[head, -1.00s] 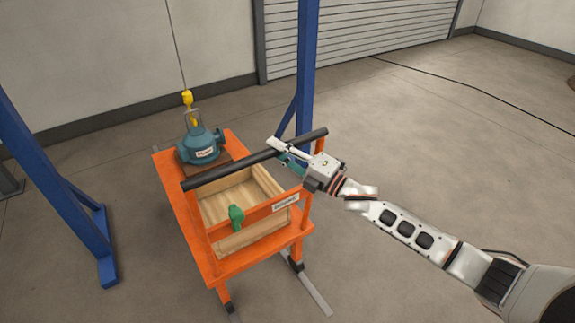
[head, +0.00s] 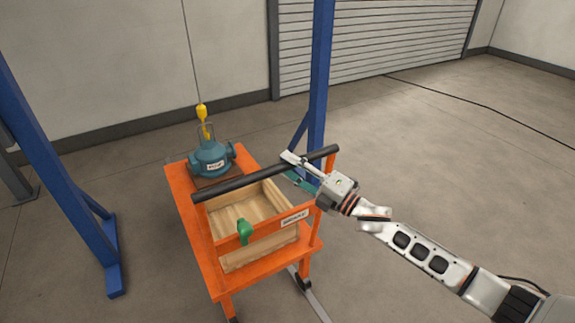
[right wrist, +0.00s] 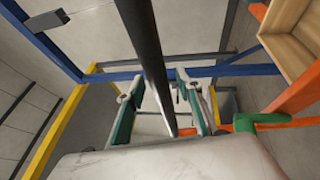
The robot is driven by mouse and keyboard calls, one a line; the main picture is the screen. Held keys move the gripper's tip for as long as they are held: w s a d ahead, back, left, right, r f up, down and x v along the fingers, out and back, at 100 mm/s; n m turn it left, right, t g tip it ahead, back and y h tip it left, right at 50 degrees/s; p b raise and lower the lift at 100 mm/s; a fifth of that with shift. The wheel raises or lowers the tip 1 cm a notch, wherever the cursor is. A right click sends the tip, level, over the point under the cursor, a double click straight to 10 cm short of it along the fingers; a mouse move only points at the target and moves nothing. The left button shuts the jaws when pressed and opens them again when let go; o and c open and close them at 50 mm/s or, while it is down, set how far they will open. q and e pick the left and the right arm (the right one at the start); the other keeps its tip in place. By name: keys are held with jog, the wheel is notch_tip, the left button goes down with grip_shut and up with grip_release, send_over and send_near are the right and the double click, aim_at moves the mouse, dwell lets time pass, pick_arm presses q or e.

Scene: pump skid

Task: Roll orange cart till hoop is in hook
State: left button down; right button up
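The orange cart (head: 255,268) stands in the middle of the head view, with a black push bar (head: 240,183) across its near end. A teal pump (head: 212,160) sits on its far end, with a grey hoop (head: 212,131) on top. A yellow hook (head: 203,113) hangs on a cable at the hoop; its tip overlaps the hoop in the picture, and I cannot tell whether it is through. My right gripper (head: 294,168) straddles the right part of the bar. In the right wrist view the bar (right wrist: 148,50) runs between its fingers (right wrist: 158,82), with gaps showing. My left gripper is out of view.
Blue posts (head: 318,90) stand left and right of the cart. A wooden box (head: 262,255) and a green knob-like part (head: 244,230) are at the cart's near end. A floor rail (head: 318,305) runs beneath. Floor at right is clear except for a black cable (head: 480,104).

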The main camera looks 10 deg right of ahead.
jog(key=v, duration=1.1)
jog(key=s+f+m+g+h, duration=0.4)
jog(key=s+f+m+h, duration=0.7)
jog(key=s+f+m, duration=1.2)
jog(key=s+f, duration=0.3)
jog(key=f, duration=0.2)
jog(key=shift+f, duration=0.25)
jog(key=shift+a, duration=0.1)
jog(key=shift+c, duration=1.2)
